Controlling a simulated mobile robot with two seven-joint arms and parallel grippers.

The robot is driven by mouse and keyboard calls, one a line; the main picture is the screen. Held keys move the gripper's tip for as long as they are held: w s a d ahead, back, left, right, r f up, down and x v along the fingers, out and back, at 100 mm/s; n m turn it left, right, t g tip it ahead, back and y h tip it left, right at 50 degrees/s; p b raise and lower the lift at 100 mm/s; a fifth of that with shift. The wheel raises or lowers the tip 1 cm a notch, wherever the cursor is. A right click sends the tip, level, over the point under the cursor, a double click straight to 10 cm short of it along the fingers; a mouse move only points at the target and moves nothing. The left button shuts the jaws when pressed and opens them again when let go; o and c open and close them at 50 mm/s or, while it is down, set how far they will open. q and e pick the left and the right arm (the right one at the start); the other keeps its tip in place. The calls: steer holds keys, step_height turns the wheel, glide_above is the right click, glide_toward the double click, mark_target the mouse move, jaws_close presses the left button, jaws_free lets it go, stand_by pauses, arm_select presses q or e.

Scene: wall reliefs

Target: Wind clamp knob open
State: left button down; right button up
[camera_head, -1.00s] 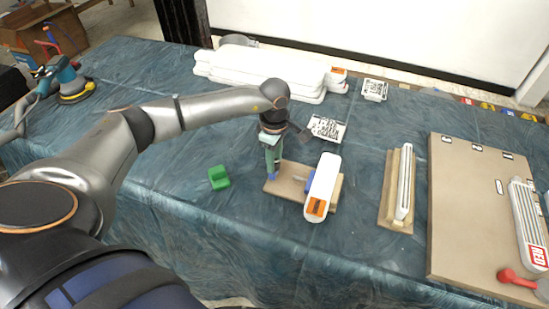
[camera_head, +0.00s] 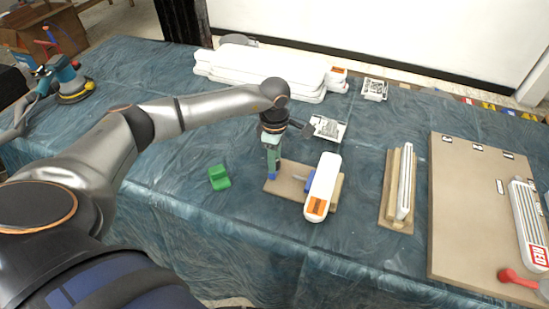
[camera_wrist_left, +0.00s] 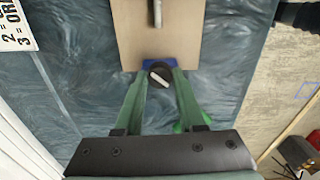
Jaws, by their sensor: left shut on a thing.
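The clamp knob (camera_wrist_left: 160,75) is round and black with a pale bar across its top; it shows in the left wrist view. My left gripper (camera_wrist_left: 159,77) is shut on it, with a green finger on either side. In the head view my left gripper (camera_head: 271,176) points down at the left end of a tan board (camera_head: 286,180), and its fingers hide the knob. A blue clamp part (camera_wrist_left: 149,64) shows beside the knob in the wrist view. A white piece with an orange end (camera_head: 322,185) lies across the board's right part. My right gripper is not in view.
A green block (camera_head: 219,178) lies left of the board. A printed card (camera_head: 328,128) lies behind it. A narrow white piece on a wooden base (camera_head: 403,182) and a large tan panel (camera_head: 468,215) stand to the right. White slabs (camera_head: 262,72) are stacked at the back.

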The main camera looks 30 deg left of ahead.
arm_select(q)
steer(key=n, duration=1.6)
steer(key=shift+r+p, duration=0.1)
steer(key=shift+p, duration=0.3)
steer(key=n+p, duration=0.1)
steer(key=n, duration=0.3)
steer(key=shift+n, duration=0.4)
steer(key=n+p, duration=0.1)
steer(key=n, duration=0.3)
steer(key=shift+n+p, duration=0.3)
steer(key=n+p, duration=0.2)
steer(key=n, duration=0.8)
steer(key=shift+n, duration=0.4)
steer(key=n, duration=0.5)
steer(key=shift+n, duration=0.4)
